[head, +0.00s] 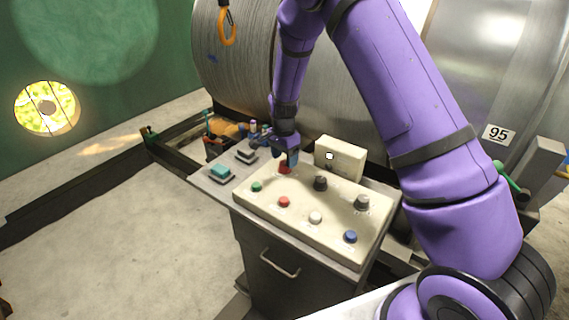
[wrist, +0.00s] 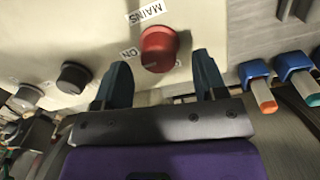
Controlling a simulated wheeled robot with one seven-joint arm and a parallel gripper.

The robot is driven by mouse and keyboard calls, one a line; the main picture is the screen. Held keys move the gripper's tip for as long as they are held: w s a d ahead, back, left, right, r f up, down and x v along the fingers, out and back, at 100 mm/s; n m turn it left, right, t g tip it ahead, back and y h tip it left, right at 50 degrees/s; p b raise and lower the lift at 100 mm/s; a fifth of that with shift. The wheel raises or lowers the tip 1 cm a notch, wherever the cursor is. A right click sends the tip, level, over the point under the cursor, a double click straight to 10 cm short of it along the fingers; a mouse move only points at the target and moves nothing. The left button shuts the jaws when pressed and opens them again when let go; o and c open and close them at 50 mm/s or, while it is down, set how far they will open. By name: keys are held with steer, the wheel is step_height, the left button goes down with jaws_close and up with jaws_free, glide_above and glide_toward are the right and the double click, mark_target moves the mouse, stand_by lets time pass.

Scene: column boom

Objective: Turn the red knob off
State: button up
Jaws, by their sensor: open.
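The red knob (wrist: 158,48) sits on the cream control panel (wrist: 65,30), with a label reading "MAINS" beside it and an "ON" label near its edge. In the head view the red knob (head: 285,167) is at the panel's back left, partly hidden by my gripper (head: 283,158). In the wrist view my gripper (wrist: 161,88) is open, one dark finger on each side below the knob. The knob appears between and just beyond the fingertips. I cannot tell whether either finger touches it.
Dark knobs (head: 320,183) (head: 362,202) stand on the panel, with green, red, white and blue buttons (head: 350,237) along its front. A cream box (head: 338,157) rises behind. Blocks with a teal top (head: 221,172) lie left of the panel. Large metal drums (head: 235,60) stand behind.

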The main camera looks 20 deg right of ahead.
steer(key=shift+f, duration=1.4)
steer(key=c, duration=0.9)
